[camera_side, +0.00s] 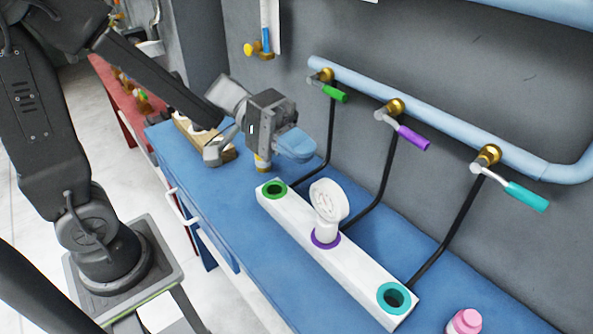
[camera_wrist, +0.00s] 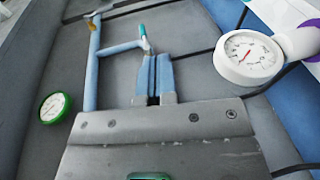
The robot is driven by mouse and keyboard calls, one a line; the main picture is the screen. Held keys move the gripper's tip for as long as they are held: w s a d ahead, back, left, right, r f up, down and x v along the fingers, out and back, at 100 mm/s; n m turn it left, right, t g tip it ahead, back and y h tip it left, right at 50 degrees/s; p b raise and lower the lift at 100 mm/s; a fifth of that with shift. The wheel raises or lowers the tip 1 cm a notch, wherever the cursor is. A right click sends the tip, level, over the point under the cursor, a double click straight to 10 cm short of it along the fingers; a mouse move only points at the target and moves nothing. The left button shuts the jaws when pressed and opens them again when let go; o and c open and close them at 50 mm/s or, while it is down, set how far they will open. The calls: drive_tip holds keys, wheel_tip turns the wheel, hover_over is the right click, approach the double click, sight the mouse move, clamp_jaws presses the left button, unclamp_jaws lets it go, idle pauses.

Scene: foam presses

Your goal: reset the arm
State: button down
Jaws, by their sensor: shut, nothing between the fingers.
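My gripper (camera_side: 300,146) hangs over the back part of the blue bench, beyond the green-ringed end of a white block. Its blue fingers also show in the wrist view (camera_wrist: 153,78), shut and empty. The white block (camera_side: 292,222) has a green-ringed socket (camera_side: 275,188), a purple-ringed socket (camera_side: 325,239) and a teal-ringed socket (camera_side: 395,297). A white gauge (camera_side: 328,198) stands upright in the purple-ringed socket; its dial shows at right in the wrist view (camera_wrist: 246,56). The gripper is apart from it.
A blue pipe (camera_side: 435,125) on the grey wall carries valves with green (camera_side: 335,97), purple (camera_side: 413,137) and teal (camera_side: 526,196) handles. Black hoses run down from them.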

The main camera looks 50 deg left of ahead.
drive_tip(key=s+a+f+m+g+y, duration=0.1)
drive_tip(key=s+a+m+g+y, duration=0.15)
drive_tip(key=s+y, duration=0.6)
drive_tip(key=s+a+r+t+y, duration=0.1)
drive_tip(key=a+t+y, duration=0.4)
drive_tip(key=a+y, duration=0.2)
drive_tip(key=shift+s+a+n, duration=0.35)
drive_tip(key=shift+s+a, duration=0.05)
drive_tip(key=shift+a, duration=0.4)
